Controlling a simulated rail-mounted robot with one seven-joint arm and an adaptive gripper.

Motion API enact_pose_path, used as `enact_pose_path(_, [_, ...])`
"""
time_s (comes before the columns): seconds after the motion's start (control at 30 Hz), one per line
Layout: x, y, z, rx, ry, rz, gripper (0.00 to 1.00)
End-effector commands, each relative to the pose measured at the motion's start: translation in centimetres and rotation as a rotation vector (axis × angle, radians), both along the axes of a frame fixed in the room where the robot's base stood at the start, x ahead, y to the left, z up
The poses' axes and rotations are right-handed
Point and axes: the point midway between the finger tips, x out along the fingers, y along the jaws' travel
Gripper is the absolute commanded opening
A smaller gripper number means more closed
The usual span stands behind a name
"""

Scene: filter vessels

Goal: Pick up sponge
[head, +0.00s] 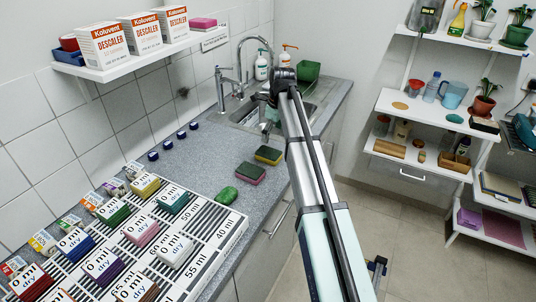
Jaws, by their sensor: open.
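Two sponges lie on the grey counter in front of the sink. The nearer sponge (250,173) has a dark green top and a pink side, and the other sponge (268,155) has a dark top and a yellow side. A green crumpled lump (227,195) lies nearer, by the rack; I cannot tell whether it is a sponge or a cloth. A pink block like a sponge (203,23) lies on the wall shelf. My gripper (263,101) is over the sink, beyond the counter sponges and apart from them. It is small and partly hidden by my arm, and it is open.
Descaler boxes (102,45) stand on the wall shelf. Shelves (432,107) with plants stand at right.

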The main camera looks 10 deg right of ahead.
Motion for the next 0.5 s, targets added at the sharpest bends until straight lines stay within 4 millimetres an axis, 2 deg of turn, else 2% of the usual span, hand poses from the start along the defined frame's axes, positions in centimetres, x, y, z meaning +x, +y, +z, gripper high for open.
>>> enact_pose_path(0.1, [0.1, 0.3, -2.1, 0.000, 0.003, 0.000, 0.97])
enact_pose_path(0.23, [0.3, 0.4, -3.9, 0.000, 0.001, 0.000, 0.97])
enact_pose_path(0.5, [0.5, 0.6, -5.2, 0.000, 0.000, 0.001, 0.97])
